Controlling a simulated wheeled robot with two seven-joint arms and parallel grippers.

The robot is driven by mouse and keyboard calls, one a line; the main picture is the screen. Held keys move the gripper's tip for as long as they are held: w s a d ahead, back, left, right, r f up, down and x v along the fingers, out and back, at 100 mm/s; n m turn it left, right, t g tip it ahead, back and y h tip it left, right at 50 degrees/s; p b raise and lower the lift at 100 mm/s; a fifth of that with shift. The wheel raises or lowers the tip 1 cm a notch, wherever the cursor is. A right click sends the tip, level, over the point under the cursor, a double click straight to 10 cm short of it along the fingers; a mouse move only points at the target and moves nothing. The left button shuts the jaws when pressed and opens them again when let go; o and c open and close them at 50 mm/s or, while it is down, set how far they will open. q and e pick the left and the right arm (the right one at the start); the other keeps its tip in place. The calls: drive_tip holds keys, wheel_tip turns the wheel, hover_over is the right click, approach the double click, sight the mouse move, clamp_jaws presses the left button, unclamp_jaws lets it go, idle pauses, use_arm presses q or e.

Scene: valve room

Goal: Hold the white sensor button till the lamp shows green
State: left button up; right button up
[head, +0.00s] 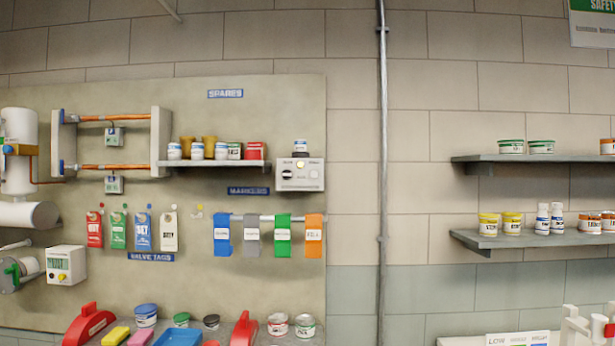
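A pale control box (300,178) is on the wall panel at the right end of the spares shelf. It has a dark round knob on its front left and small marks that are too small to read. A small whitish lamp-like dome (300,146) shows above it, with no green glow. Another white box (66,265) with a greenish display and a yellow spot is at the lower left. Two small grey-white boxes, an upper one (114,136) and a lower one (114,185), sit by the copper pipes. I cannot tell which part is the sensor button. Neither gripper can be made out.
Tags and coloured strips hang on the panel (305,110). Below are red objects (90,326), tubs and trays. A vertical pipe (383,180) runs right of the panel. Shelves with jars (485,242) are at right. A white fixture (575,325) is at lower right.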

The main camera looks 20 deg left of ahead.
use_arm(q)
clamp_jaws()
idle(1.5)
